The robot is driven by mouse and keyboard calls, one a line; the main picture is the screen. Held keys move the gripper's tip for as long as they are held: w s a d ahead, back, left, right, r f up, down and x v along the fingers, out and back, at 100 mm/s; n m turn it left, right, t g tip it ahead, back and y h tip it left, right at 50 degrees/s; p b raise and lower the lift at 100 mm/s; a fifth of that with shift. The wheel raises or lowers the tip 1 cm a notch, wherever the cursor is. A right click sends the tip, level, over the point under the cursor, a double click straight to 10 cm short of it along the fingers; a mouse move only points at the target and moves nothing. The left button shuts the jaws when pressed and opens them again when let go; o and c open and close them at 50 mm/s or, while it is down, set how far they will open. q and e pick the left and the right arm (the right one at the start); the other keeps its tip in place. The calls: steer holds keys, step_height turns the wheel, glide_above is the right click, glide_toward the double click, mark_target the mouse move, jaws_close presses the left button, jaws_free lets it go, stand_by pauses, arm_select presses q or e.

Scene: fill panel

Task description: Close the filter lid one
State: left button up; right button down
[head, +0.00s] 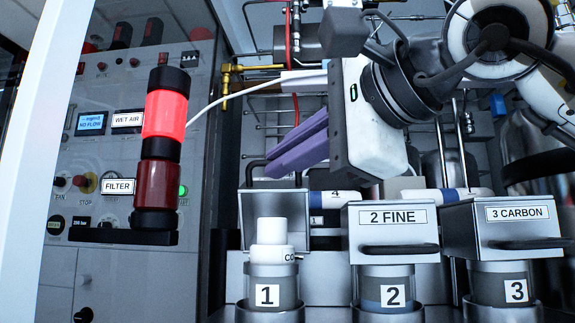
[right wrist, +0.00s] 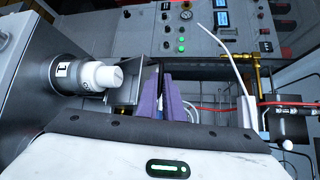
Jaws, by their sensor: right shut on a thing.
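Filter lid one (head: 258,205) is a grey metal box lid standing open, tilted up behind filter housing 1 (head: 285,312). A white cartridge (head: 271,232) stands upright in that housing and sticks out of its top; it also shows in the right wrist view (right wrist: 101,77). My right gripper (head: 275,163) has purple fingers that come down from the upper right to the lid's dark handle at its top edge. The fingers (right wrist: 172,92) are shut on the handle, though their tips partly hide it. My left gripper is out of view.
The lids marked 2 FINE (head: 393,217) and 3 CARBON (head: 514,213) are down on their housings, close to the right. A red stack light (head: 164,120) and the control panel (head: 92,150) are at the left. Pipes run behind.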

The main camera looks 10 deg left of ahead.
steer(key=shift+f, duration=0.7)
steer(key=c, duration=2.2)
jaws_free()
steer(key=shift+s, duration=0.1)
steer(key=v, duration=0.7)
steer(key=r+v, duration=0.1)
steer(key=v, duration=0.2)
steer(key=shift+s+d+b, duration=0.1)
steer(key=shift+s+b, duration=0.1)
steer(key=shift+b, duration=0.15)
